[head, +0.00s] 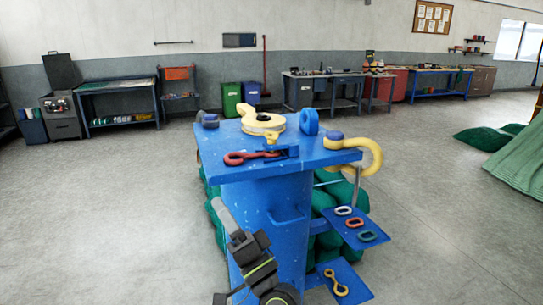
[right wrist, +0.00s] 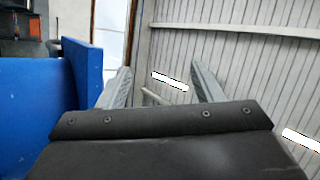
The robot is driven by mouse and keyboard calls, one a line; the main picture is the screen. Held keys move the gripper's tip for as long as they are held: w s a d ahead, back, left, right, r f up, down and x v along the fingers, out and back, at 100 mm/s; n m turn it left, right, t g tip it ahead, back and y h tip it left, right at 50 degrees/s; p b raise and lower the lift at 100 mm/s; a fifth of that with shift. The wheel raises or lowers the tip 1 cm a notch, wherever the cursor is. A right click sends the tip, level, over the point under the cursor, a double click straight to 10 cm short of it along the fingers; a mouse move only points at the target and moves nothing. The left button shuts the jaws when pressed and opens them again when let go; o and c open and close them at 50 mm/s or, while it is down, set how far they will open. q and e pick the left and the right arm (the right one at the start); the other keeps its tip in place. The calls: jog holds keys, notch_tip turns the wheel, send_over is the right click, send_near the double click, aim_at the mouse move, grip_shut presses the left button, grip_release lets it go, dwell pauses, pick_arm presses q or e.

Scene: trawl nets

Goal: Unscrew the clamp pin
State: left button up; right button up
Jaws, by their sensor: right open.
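A blue stand (head: 215,160) carries a yellow block (head: 262,125) with a yellow swivel end at a small blue clamp (head: 283,152). A red hook (head: 240,158) lies to its left. A yellow shackle (head: 370,160) with a dark blue-capped end is at the top's right edge, and a grey rod (head: 357,183) stands below it. I cannot tell which part is the clamp pin. My right gripper (head: 224,216) is in front of the stand's left side, below the top, apart from the block. Its fingers (right wrist: 162,85) are open with nothing between them. My left gripper is out of view.
Lower side shelves (head: 345,238) hold small links. Green netting (head: 330,195) bulges behind the stand. Blue panels (right wrist: 80,75) are close at left in the right wrist view.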

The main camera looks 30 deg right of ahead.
aim_at(271, 133)
jog(key=w+d+r+m+g+h, duration=0.25)
jog(key=d+r+m+h, duration=0.2)
jog(key=m+h, duration=0.8)
jog(key=w+d+r+m+g+h, duration=0.1)
jog(key=d+r+m+g+h, duration=0.35)
jog(key=m+h, duration=0.8)
jog(key=w+a+f+m+g+y, duration=0.1)
jog(key=w+f+m+g+y, duration=0.1)
jog(key=w+m+g+y, duration=0.65)
jog(key=w+d+m+p, duration=0.1)
jog(key=w+d, duration=0.1)
jog(key=d, duration=0.2)
jog(key=w+d+m+h+p, duration=0.1)
jog(key=d+p, duration=0.1)
jog(key=d, duration=0.3)
jog(key=w+d+m+t+h+p, duration=0.1)
jog(key=w+d+p, duration=0.1)
jog(key=d, duration=0.2)
jog(key=shift+w+d+r, duration=0.25)
jog(key=shift+w+d, duration=0.05)
jog(key=shift+d, duration=0.05)
jog(key=shift+w+d+p, duration=0.3)
jog(key=shift+d, duration=0.1)
